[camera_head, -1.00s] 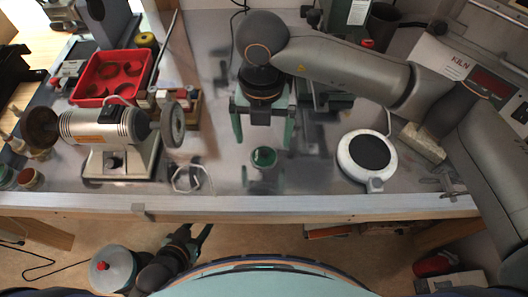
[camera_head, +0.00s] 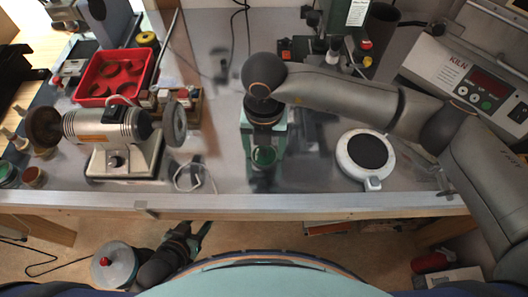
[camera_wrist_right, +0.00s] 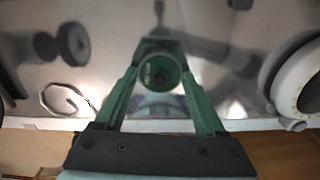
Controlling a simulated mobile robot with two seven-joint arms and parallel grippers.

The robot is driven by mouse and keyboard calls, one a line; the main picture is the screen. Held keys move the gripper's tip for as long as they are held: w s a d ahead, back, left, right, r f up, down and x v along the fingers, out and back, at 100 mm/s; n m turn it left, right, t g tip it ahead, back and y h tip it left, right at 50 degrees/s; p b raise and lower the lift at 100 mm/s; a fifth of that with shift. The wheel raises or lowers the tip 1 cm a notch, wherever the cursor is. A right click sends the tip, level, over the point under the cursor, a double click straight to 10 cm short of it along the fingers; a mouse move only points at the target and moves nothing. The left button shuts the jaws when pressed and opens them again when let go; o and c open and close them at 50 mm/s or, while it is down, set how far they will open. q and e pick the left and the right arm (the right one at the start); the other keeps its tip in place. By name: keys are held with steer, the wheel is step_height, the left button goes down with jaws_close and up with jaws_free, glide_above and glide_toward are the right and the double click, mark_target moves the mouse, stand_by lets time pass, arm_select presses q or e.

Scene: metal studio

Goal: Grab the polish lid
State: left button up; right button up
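The polish lid (camera_head: 264,157) is a small round green piece, seen from above, on the shiny grey worktop near its front edge. My right gripper (camera_head: 264,150) points down at it, with its green fingers on either side. In the right wrist view the lid (camera_wrist_right: 160,71) fills the gap between the fingertips, which look closed against its sides. I see no clear gap under the lid. My left gripper (camera_head: 197,236) hangs low in front of the worktop, away from the lid, with its green fingers apart and nothing between them.
A bench polisher (camera_head: 112,135) stands to the left, with a red tray (camera_head: 112,76) behind it. A white round hot plate (camera_head: 367,155) is to the right of the lid. A white kiln (camera_head: 462,78) stands at far right. A looped wire (camera_head: 190,180) lies left of the lid.

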steer(key=c, duration=0.8)
steer(key=shift+r, duration=0.15)
